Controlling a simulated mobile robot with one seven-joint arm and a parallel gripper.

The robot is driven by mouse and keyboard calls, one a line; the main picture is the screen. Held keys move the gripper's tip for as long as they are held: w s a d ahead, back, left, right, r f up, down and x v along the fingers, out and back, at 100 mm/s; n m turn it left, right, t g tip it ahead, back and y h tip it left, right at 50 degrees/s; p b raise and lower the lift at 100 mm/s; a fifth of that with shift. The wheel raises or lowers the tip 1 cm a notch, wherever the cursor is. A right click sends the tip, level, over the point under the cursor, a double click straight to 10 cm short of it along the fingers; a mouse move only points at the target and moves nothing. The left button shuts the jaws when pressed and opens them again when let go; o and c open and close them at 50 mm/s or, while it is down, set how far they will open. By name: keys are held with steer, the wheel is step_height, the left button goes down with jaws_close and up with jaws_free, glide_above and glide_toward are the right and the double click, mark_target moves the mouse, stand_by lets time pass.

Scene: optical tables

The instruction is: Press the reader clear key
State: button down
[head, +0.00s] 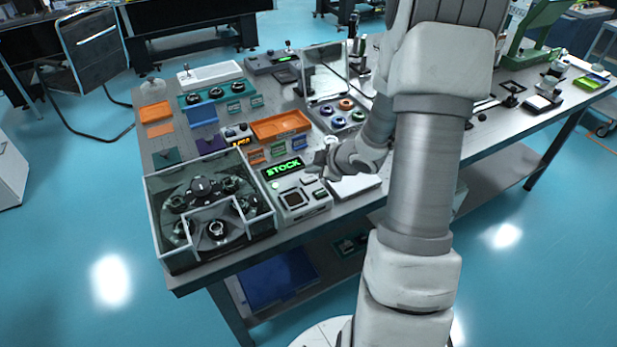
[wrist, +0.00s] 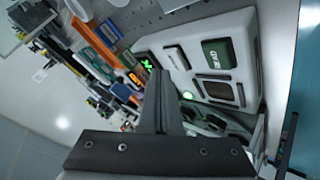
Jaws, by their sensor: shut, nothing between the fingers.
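The reader (head: 296,208) is a pale box with a dark square window near the table's front edge, with a lit green STOCK display (head: 284,168) behind it. It has several small keys. I cannot read which key is clear. My gripper (head: 318,168) is above the reader's back right side. In the wrist view my gripper (wrist: 160,74) is shut and empty, its fingers hiding part of the reader; contact cannot be told.
A glass-walled carousel box (head: 208,207) stands left of the reader. An orange tray (head: 281,126) and small coloured cards lie behind it. A white pad (head: 354,186) lies to its right. A clear upright panel (head: 325,72) stands further back.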

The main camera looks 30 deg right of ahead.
mark_target(312, 180)
steer(key=shift+f, duration=0.1)
steer(key=shift+f+b, duration=0.35)
steer(key=shift+f+b, duration=0.35)
steer(key=shift+f, duration=0.1)
stand_by(0.5)
steer(key=shift+r, duration=0.15)
steer(key=shift+r+p, duration=0.75)
steer(key=shift+p, duration=0.15)
step_height(312, 180, up, 5)
steer(key=p, duration=0.5)
stand_by(0.6)
